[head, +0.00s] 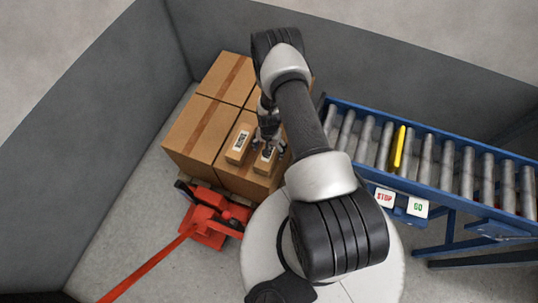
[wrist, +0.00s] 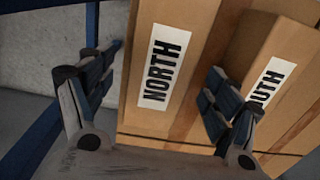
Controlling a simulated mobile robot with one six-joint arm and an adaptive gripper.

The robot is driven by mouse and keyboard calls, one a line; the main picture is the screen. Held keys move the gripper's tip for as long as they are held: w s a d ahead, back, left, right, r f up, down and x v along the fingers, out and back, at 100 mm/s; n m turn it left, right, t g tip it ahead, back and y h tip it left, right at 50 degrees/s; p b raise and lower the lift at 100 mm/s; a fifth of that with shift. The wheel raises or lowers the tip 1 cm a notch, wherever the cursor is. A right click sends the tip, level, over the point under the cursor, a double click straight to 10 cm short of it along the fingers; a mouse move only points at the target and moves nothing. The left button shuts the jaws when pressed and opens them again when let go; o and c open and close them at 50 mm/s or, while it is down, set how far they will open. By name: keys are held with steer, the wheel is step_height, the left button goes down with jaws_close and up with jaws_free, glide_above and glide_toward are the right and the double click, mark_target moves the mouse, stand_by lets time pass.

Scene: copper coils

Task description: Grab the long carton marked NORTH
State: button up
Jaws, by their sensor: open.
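The long carton marked NORTH (wrist: 193,45) is brown with a white label. In the wrist view it lies between the two fingers of my gripper (wrist: 163,65), which is open. The left finger is just off its left edge and the right finger overlaps its right edge; I cannot tell whether either touches. In the head view the NORTH carton (head: 264,160) lies on the stack, partly hidden under my gripper (head: 268,143). A second long carton (head: 239,143), its label partly covered in the wrist view and ending in "OUTH" (wrist: 285,65), lies beside it.
Large taped cartons (head: 197,125) form the stack under both long cartons. A red pallet jack (head: 208,222) stands in front. A blue roller conveyor (head: 450,165) with STOP and GO signs is on the right. Grey walls (head: 95,120) close in behind and left.

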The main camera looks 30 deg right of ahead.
step_height(320, 180, down, 5)
steer(key=shift+w+f+b, duration=0.1)
steer(key=shift+b, duration=1)
steer(key=shift+c, duration=0.4)
steer(key=c, duration=1.3)
steer(key=shift+r, duration=0.2)
